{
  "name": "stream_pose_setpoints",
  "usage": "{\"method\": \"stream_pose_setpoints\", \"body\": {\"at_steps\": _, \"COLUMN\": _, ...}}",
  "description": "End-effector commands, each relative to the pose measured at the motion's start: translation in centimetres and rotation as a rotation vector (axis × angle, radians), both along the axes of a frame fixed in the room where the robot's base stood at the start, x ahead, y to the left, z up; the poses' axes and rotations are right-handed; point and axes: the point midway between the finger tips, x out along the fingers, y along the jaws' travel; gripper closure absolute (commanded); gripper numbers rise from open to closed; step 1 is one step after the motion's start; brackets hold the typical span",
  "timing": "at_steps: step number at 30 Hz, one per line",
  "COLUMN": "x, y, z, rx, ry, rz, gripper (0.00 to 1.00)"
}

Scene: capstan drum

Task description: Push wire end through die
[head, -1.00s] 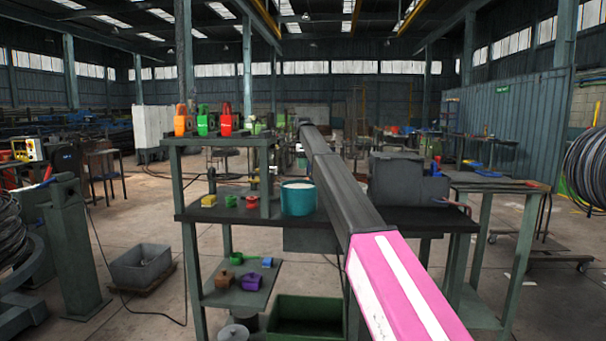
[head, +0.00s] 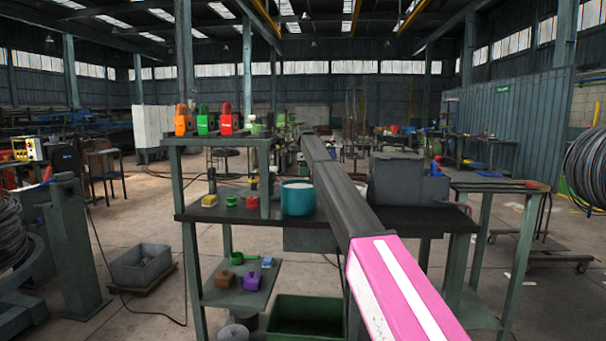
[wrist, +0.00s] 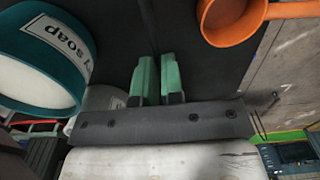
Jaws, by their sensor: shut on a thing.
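My gripper (wrist: 157,80) shows in the wrist view as two green fingertips close together, with a narrow dark gap between them. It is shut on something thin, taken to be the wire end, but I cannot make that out. In the head view my pink and dark arm reaches over the bench, and my gripper is hidden behind it. I cannot pick out the die with certainty. A grey block-shaped unit (head: 400,180) stands on the bench right of my arm. A teal soap tub (head: 297,198) stands left of my arm; it also shows at the wrist view's left (wrist: 40,60).
An orange cup with a handle (wrist: 228,18) is close to the right of my fingers in the wrist view. Orange, green and red tools (head: 205,122) stand on the raised shelf (head: 218,143). Small parts lie on the lower shelf (head: 225,296). A wire coil (head: 588,170) hangs at right.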

Motion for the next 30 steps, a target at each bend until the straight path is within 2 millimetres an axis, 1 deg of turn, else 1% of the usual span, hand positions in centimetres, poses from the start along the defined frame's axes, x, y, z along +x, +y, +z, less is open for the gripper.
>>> {"method": "stream_pose_setpoints", "body": {"at_steps": 5, "x": -0.2, "y": -3.2, "z": 0.0, "rx": -0.001, "ry": -0.001, "rz": -0.003, "gripper": 1.0}}
{"method": "stream_pose_setpoints", "body": {"at_steps": 8, "x": -0.3, "y": -5.9, "z": 0.0, "rx": -0.001, "ry": -0.001, "rz": -0.005, "gripper": 1.0}}
{"method": "stream_pose_setpoints", "body": {"at_steps": 15, "x": -0.6, "y": -12.8, "z": 0.0, "rx": -0.002, "ry": -0.001, "rz": -0.005, "gripper": 1.0}}
{"method": "stream_pose_setpoints", "body": {"at_steps": 21, "x": -0.7, "y": -17.5, "z": 0.0, "rx": -0.002, "ry": -0.001, "rz": -0.003, "gripper": 1.0}}
{"method": "stream_pose_setpoints", "body": {"at_steps": 25, "x": -0.7, "y": -19.6, "z": 0.0, "rx": -0.002, "ry": 0.0, "rz": -0.003, "gripper": 1.0}}
{"method": "stream_pose_setpoints", "body": {"at_steps": 30, "x": -0.8, "y": -20.9, "z": 0.1, "rx": -0.003, "ry": 0.0, "rz": -0.001, "gripper": 1.0}}
